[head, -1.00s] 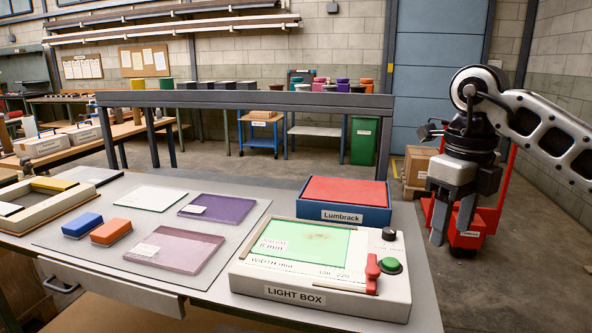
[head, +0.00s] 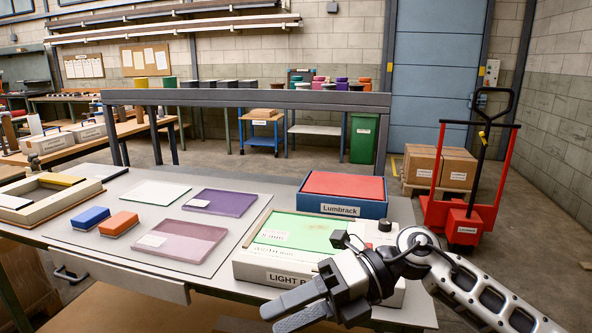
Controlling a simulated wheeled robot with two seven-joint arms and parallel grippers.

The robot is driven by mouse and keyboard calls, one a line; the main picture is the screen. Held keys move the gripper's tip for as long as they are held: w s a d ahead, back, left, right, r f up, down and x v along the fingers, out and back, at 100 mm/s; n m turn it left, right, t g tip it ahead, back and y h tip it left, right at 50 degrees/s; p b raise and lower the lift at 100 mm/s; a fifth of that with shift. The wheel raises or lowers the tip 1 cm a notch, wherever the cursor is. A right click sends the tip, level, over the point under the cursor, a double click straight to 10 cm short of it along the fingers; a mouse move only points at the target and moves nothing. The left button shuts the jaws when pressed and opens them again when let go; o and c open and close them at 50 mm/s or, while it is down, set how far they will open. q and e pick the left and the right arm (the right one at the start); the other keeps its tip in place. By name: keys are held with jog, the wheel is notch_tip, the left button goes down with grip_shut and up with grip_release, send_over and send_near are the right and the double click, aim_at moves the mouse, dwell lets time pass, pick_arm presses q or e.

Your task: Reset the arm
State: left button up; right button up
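My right gripper (head: 275,319) is in the head view at the lower middle, in front of the light box's front edge. Its two fingers point left and are a little apart, with nothing between them. The green lit pane (head: 300,231) still shows. My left gripper is not in view.
A blue Lumbrack box with a red top (head: 345,189) stands behind the light box. Glass plates (head: 180,243) and blue (head: 86,217) and orange (head: 115,224) blocks lie to the left. A red pallet truck (head: 465,215) stands on the floor at right.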

jog(key=d+f+m+t+h, duration=0.45)
jog(key=f+m+t, duration=0.45)
jog(key=m, duration=0.9)
jog(key=d+f+m+t+h, duration=0.3)
jog(key=d+f+m+t, duration=0.35)
jog(key=m+t, duration=0.85)
jog(key=s+d+f+m+g+h, duration=0.3)
jog(key=s+f+m+g, duration=0.5)
jog(key=s+f, duration=0.3)
jog(key=shift+d+f+g, duration=0.55)
jog(key=shift+g, duration=0.05)
